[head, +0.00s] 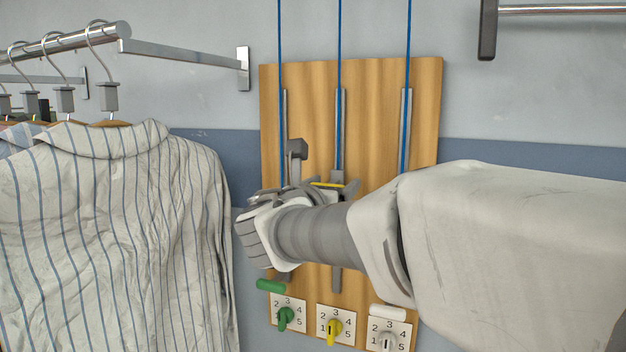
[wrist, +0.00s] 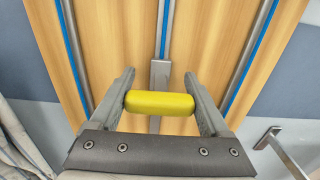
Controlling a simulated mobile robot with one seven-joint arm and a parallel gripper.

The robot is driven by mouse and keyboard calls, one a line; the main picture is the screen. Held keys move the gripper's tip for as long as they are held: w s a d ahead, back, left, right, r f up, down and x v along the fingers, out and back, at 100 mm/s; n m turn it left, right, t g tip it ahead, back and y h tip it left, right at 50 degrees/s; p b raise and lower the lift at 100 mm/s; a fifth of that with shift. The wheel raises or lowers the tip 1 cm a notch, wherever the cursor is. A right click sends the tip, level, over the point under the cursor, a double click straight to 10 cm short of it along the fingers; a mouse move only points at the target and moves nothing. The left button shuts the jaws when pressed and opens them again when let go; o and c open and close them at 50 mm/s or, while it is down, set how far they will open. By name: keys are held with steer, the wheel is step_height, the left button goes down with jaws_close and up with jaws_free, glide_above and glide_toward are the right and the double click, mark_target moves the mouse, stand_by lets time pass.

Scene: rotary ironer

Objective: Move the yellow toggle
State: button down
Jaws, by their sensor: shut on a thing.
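A yellow bar-shaped toggle (wrist: 159,103) sits crosswise on a grey slider block (wrist: 160,73) in the middle track of a wooden panel (head: 423,115). My gripper (wrist: 160,88) is shut on the toggle, with one finger at each end of the bar. In the head view only a thin strip of the yellow toggle (head: 328,184) shows above my gripper (head: 340,188); my wrist hides the rest. A yellow knob (head: 333,328) with a number plate is lower on the panel, apart from my gripper.
A green handle (head: 270,286) and a white handle (head: 388,312) are low on the side tracks. A green knob (head: 286,317) and a white knob (head: 387,342) are below. A striped shirt (head: 110,220) hangs close at left. A metal rail (head: 560,9) is at upper right.

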step_height(320, 180, down, 22)
steer(key=b, duration=1.6)
steer(key=shift+r, duration=0.1)
jaws_free()
steer(key=shift+s, duration=0.1)
